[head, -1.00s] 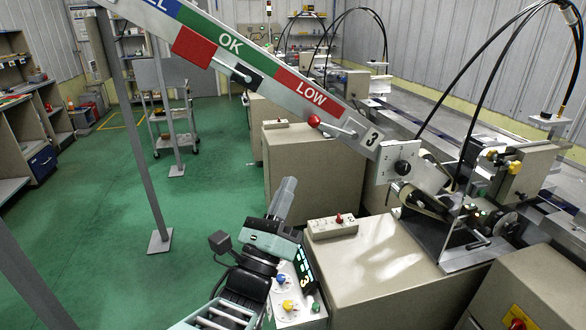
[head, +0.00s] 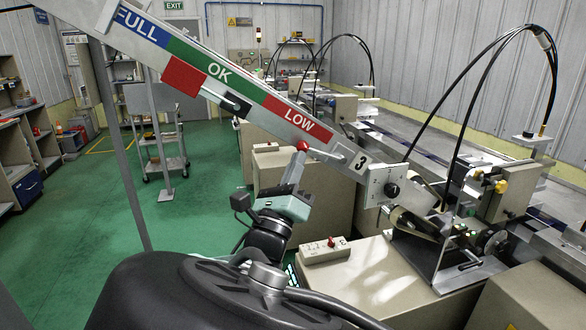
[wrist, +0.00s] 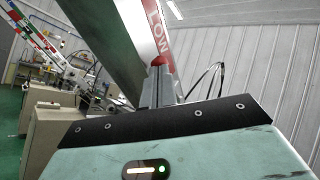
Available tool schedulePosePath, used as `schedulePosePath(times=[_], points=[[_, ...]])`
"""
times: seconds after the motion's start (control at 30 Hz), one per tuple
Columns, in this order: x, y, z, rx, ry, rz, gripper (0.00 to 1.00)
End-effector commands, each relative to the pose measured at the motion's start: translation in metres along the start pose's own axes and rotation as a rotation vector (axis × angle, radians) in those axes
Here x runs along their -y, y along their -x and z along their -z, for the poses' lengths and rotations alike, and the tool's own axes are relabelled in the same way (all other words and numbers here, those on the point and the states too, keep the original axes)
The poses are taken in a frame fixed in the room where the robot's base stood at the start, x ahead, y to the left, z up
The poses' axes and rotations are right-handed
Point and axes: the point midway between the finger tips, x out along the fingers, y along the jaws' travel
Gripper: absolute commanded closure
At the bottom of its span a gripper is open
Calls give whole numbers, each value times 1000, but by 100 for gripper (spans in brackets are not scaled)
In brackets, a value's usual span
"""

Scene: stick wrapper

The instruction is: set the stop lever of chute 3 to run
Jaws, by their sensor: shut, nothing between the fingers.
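The sloping chute 3 (head: 283,111), with FULL, OK and LOW bands and a "3" plate (head: 361,162), crosses the head view. Its stop lever, a short metal rod with a red ball knob (head: 302,146), sits on the lower edge below the LOW band, the knob at its upper-left end. My gripper (head: 298,158) is shut and points up at the knob from below. In the wrist view the knob (wrist: 158,61) shows at the fingertips (wrist: 158,69); I cannot tell whether they touch. Most of the rod is hidden in the wrist view.
A dial plate (head: 384,186) and the wrapper machine (head: 445,245) stand at the chute's lower end. A small switch box (head: 325,250) sits on the beige cabinet (head: 385,275). A red plate (head: 184,77) hangs under the chute. Green floor (head: 195,215) is open to the left.

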Motion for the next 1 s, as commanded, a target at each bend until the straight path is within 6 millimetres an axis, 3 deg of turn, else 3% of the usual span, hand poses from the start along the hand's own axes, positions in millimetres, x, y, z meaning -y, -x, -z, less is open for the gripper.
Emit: schedulePosePath(times=[0.4,1.0], points=[[13,-17,-13,-149,-116,-1,100],[9,-14,-7,-166,-127,1,100]])
